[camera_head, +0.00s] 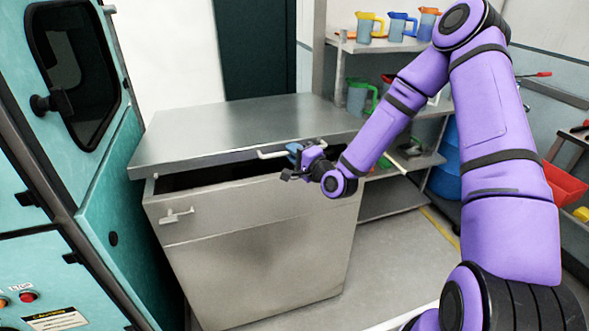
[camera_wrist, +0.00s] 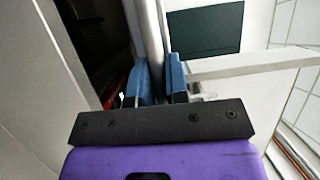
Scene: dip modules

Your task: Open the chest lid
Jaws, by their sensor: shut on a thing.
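The chest (camera_head: 255,248) is a grey metal box with a flat metal lid (camera_head: 240,125). The lid is raised a little at the front, and a dark gap shows between it and the chest's front wall. A light bar handle (camera_head: 272,153) sits on the lid's front edge. My gripper (camera_head: 297,152) is at this handle, right of the middle of the front edge. In the wrist view its blue fingers (camera_wrist: 160,82) are shut on the light bar of the handle. The inside of the chest is mostly dark and hidden.
A latch (camera_head: 177,215) is on the chest's front at left. A teal machine (camera_head: 100,190) stands close on the left. Shelves with coloured jugs (camera_head: 369,27) are behind to the right. A red bin (camera_head: 564,187) is at far right. The floor (camera_head: 395,250) right of the chest is clear.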

